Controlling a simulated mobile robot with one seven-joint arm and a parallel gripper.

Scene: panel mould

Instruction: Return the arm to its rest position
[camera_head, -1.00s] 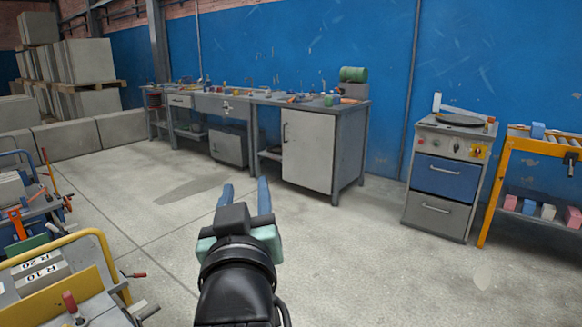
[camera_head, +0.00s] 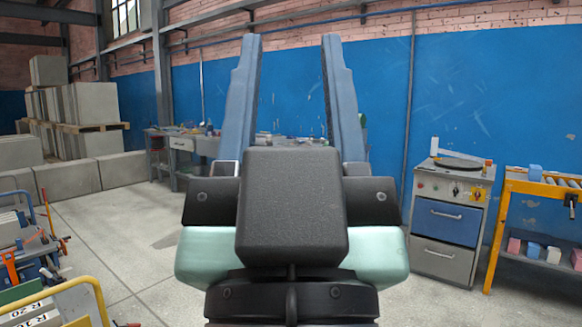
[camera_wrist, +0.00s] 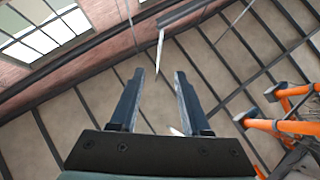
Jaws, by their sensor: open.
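My gripper (camera_head: 290,95) is raised close in front of the head camera, its two blue fingers pointing up and spread wide apart. Nothing is between the fingers. In the wrist view my gripper (camera_wrist: 160,95) is also open and empty, facing the ceiling (camera_wrist: 70,120). The gripper's body hides the middle of the room and much of the workbench (camera_head: 185,150).
A grey cabinet with a blue drawer (camera_head: 448,222) and an orange roller stand (camera_head: 497,225) are at the right. Concrete blocks (camera_head: 92,105) are stacked at the back left. A yellow-railed cart (camera_head: 85,285) is at the lower left. Orange machinery (camera_wrist: 290,125) shows in the wrist view.

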